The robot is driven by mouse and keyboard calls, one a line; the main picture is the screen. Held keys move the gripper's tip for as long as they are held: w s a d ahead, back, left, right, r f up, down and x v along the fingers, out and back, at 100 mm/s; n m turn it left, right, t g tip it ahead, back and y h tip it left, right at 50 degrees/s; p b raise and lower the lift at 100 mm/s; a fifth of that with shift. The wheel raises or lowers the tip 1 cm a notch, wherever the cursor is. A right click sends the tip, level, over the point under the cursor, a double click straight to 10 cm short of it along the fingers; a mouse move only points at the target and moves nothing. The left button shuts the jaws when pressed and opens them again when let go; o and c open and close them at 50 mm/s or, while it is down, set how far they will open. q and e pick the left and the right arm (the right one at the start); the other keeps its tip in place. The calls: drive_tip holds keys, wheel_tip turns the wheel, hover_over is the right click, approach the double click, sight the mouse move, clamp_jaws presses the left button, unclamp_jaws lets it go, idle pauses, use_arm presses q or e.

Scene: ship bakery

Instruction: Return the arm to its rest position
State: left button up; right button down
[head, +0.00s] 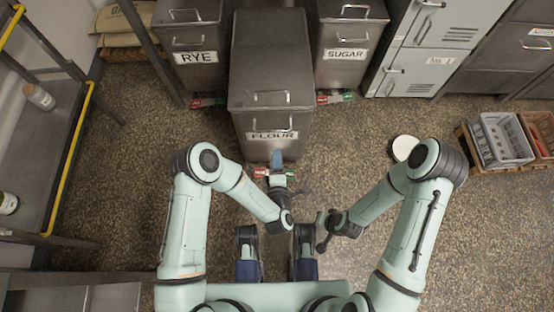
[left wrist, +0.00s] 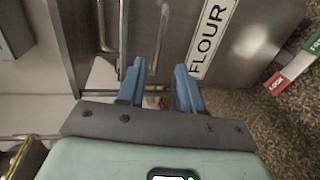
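My left gripper (head: 277,157) points forward at the foot of the grey FLOUR bin (head: 270,110), in front of its label. In the left wrist view, its two blue fingers (left wrist: 160,84) stand apart with nothing held between them. The FLOUR label (left wrist: 210,38) and the bin's metal front show beyond the fingers. Whether the fingers touch the bin is not clear. My right gripper (head: 322,232) is near the middle front, close to my left wrist; its fingers are too small and dark to read.
RYE (head: 197,75) and SUGAR (head: 345,72) bins flank the flour bin. A red and green lock pedal (left wrist: 295,65) sits at its base. A shelf with a yellow rail (head: 70,155) stands left. Crates (head: 500,140) and a white round object (head: 404,148) lie right. Floor between is open.

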idle(0.3)
